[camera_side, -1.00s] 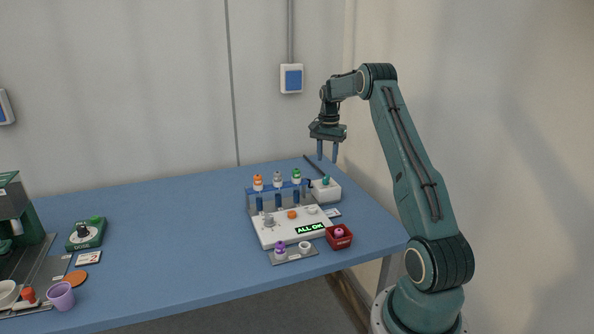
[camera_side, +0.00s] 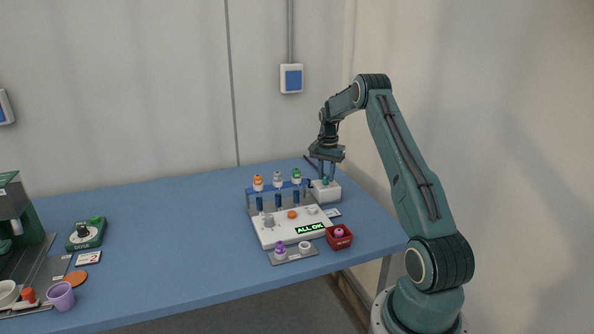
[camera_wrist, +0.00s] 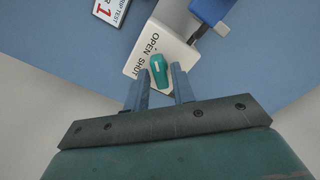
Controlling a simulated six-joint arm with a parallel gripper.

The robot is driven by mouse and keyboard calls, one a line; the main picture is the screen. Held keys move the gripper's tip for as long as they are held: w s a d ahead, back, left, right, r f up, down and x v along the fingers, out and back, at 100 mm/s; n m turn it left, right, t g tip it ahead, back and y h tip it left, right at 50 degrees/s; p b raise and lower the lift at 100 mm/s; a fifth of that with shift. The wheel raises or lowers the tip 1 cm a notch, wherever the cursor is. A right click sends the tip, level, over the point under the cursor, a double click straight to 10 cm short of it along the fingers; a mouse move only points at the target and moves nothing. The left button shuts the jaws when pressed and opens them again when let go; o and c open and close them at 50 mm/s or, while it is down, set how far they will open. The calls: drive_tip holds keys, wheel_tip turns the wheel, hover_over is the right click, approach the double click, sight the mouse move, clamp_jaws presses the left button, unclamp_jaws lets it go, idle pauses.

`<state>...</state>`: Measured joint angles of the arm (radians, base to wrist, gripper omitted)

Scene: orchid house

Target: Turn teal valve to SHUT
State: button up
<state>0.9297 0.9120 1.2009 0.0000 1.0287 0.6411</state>
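The teal valve (camera_wrist: 158,72) is a small elongated knob with a white mark, set on a white block (camera_wrist: 142,67) printed OPEN and SHUT. In the side view the teal valve (camera_side: 325,181) sits on the white block (camera_side: 328,196) at the table's back right. My gripper (camera_side: 326,178) is directly above it, pointing down. In the wrist view my gripper (camera_wrist: 163,80) is open, its two blue fingers on either side of the knob's near end. I cannot tell whether they touch it. The mark's exact setting is unclear.
A rack (camera_side: 248,201) with several capped vials stands left of the block. A white panel (camera_side: 277,236) reading ALL OK and a red bin (camera_side: 339,244) lie in front. A card (camera_wrist: 112,12) lies beside the block. The middle of the table is clear.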

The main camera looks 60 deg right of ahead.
clamp_jaws()
drive_tip(key=shift+n, duration=0.5)
drive_tip(key=n, duration=0.2)
drive_tip(key=shift+n, duration=0.4)
drive_tip(key=n, duration=0.4)
drive_tip(key=shift+r, duration=0.1)
drive_tip(key=n, duration=1)
